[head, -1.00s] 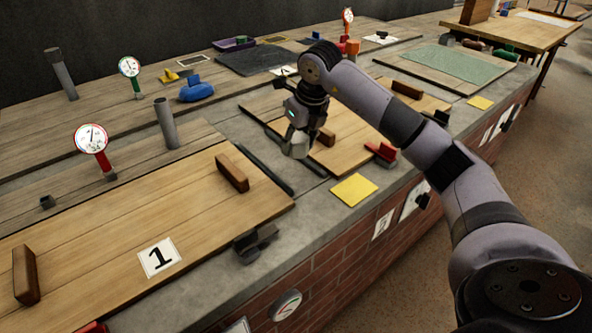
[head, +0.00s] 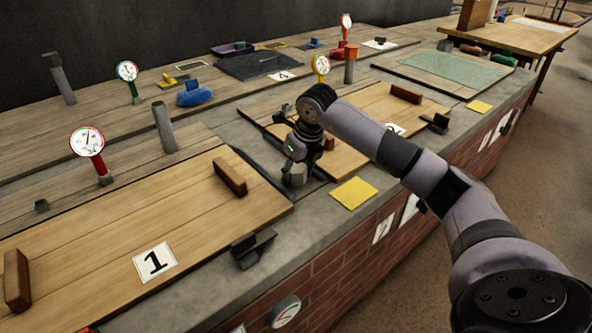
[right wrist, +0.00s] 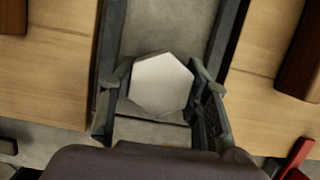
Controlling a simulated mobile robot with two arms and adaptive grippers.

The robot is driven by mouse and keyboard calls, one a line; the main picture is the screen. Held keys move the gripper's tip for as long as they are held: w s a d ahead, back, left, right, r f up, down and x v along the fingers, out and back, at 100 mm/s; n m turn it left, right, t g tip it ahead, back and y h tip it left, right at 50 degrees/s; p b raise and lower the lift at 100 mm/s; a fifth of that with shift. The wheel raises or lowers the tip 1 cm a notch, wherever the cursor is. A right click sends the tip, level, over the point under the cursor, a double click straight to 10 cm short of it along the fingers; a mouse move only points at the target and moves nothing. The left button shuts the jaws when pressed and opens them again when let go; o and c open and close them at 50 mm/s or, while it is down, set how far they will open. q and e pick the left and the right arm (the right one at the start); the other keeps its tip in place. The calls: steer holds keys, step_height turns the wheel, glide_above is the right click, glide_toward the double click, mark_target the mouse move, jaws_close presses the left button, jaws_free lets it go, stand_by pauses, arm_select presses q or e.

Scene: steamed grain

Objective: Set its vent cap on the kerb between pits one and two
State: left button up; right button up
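The vent cap is a pale grey hexagonal piece (right wrist: 162,84) between the fingers of my right gripper (right wrist: 161,98) in the right wrist view. The fingers lie close against its two sides. In the head view my right gripper (head: 294,172) points down over the grey kerb (head: 258,152) between the wooden cover marked 1 (head: 100,232) and the wooden cover beyond it (head: 362,150). The cap shows low at its tips, at or just above the kerb; I cannot tell whether it touches. The kerb (right wrist: 170,35) runs under the cap between dark rails. My left gripper is out of view.
Brown handles (head: 230,176) stand on the covers. A grey pipe (head: 164,127) and a red gauge (head: 87,142) stand behind cover one. A yellow card (head: 353,193) lies on the front ledge. A dark bracket (head: 252,248) sits at cover one's front edge.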

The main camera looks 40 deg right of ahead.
mark_target(302, 171)
steer(key=shift+o, duration=0.9)
steer(key=shift+r, duration=0.3)
steer(key=p+v, duration=0.2)
steer(key=v, duration=0.6)
steer(key=shift+d+r, duration=0.1)
steer(key=shift+r, duration=0.05)
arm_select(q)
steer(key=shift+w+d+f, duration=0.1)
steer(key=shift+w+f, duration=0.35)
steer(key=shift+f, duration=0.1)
arm_select(e)
steer(key=v, duration=0.3)
steer(key=shift+s+r, duration=0.15)
steer(key=shift+s, duration=0.05)
